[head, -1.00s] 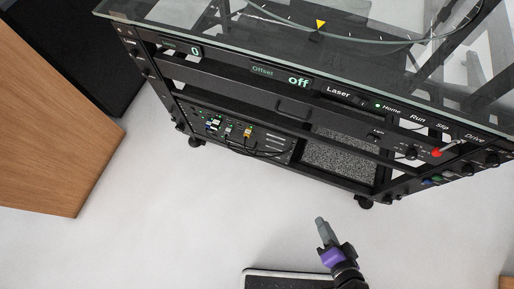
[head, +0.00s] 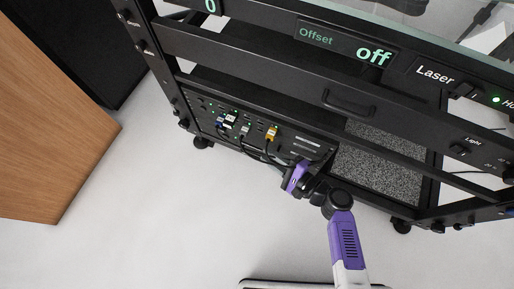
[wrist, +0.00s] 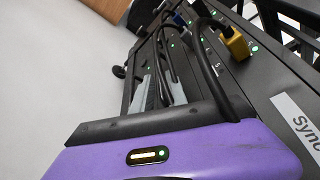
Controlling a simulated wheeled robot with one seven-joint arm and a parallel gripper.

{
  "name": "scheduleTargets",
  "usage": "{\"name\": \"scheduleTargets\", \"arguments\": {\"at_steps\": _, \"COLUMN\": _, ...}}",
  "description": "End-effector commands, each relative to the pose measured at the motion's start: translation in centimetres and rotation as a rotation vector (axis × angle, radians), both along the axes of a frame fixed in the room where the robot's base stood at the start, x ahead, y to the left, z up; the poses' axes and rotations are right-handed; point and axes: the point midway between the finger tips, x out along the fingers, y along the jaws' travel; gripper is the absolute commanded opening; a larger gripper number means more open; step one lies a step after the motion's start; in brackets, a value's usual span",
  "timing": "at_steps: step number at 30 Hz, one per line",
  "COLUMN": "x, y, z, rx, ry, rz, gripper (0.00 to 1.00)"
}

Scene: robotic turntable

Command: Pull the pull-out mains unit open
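The cart's lower left bay holds a black panel (head: 212,112) with green lights, plugged cables and a yellow plug. I cannot tell for certain if this is the mains unit. My purple gripper (head: 300,165) is at the right end of the lower panel, below and left of the bar handle. In the wrist view, two grey fingertips (wrist: 158,92) appear slightly apart, beside the panel and its black cables. No held object shows; contact with the panel is unclear.
Black cables (wrist: 207,62) loop close to my fingers, with a yellow plug (wrist: 235,43) near them. A speckled grey panel (head: 375,165) is right of my gripper. A wooden cabinet (head: 50,130) stands at left. The floor in front is clear.

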Motion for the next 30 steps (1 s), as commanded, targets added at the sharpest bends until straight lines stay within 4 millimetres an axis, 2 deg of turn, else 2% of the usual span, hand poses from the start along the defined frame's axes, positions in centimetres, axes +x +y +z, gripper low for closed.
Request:
{"name": "scheduleTargets", "arguments": {"at_steps": 3, "x": 1.2, "y": 1.6, "z": -0.7, "rx": 0.0, "ry": -0.001, "rz": 0.003, "gripper": 0.18}}
{"name": "scheduleTargets", "arguments": {"at_steps": 9, "x": 2.7, "y": 3.5, "z": -1.2, "rx": -0.001, "ry": 0.0, "rz": 0.002, "gripper": 0.18}}
{"name": "scheduleTargets", "arguments": {"at_steps": 21, "x": 3.3, "y": 4.2, "z": -1.2, "rx": -0.002, "ry": 0.0, "rz": -0.001, "gripper": 0.18}}
{"name": "scheduleTargets", "arguments": {"at_steps": 22, "x": 3.3, "y": 4.2, "z": -1.2, "rx": -0.002, "ry": 0.0, "rz": -0.001, "gripper": 0.16}}
{"name": "scheduleTargets", "arguments": {"at_steps": 24, "x": 3.3, "y": 4.2, "z": -1.2, "rx": -0.002, "ry": 0.0, "rz": -0.001, "gripper": 0.02}}
{"name": "scheduleTargets", "arguments": {"at_steps": 25, "x": 3.3, "y": 4.2, "z": -1.2, "rx": -0.002, "ry": 0.0, "rz": -0.001, "gripper": 0.0}}
{"name": "scheduleTargets", "arguments": {"at_steps": 30, "x": 3.3, "y": 4.2, "z": -1.3, "rx": -0.003, "ry": 0.001, "rz": 0.0, "gripper": 0.0}}
